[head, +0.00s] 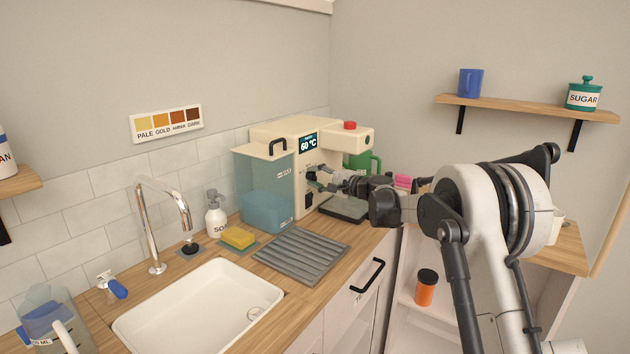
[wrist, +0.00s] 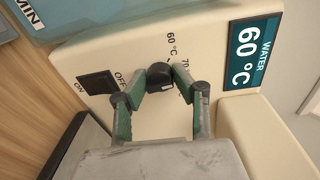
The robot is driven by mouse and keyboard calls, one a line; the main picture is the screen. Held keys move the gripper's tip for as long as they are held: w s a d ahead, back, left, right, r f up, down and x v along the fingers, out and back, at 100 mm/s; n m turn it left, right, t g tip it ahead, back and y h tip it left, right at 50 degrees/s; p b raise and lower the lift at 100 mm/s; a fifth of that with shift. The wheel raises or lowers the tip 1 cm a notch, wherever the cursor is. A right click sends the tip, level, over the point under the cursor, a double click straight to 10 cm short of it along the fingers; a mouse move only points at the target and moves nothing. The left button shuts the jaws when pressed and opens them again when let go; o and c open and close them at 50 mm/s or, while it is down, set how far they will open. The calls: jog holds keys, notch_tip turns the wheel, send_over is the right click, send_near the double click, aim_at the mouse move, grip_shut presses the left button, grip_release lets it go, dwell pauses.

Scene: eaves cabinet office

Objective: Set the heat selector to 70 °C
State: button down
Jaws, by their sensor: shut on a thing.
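The cream machine (head: 303,128) stands at the back of the counter, with its display (head: 308,143) reading 60 °C. In the wrist view the display (wrist: 250,52) reads WATER 60 °C. The heat selector (wrist: 160,76) is a small black knob on the machine's front panel, with printed 60 °C and 70 marks beside it; part of the scale is hidden by a finger. My gripper (wrist: 160,80) is shut on the knob, one green-padded finger on each side. In the head view my gripper (head: 318,180) is at the machine's front, and the knob is hard to make out.
A black ON/OFF switch (wrist: 98,82) sits left of the knob. A blue water tank (head: 265,185) is at the machine's left. A ribbed grey mat (head: 300,255) lies in front.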

jog(key=shift+m, duration=0.6)
jog(key=c, duration=1.4)
grip_release()
jog(key=v, duration=1.2)
jog(key=shift+r, duration=0.15)
jog(key=shift+w, duration=0.1)
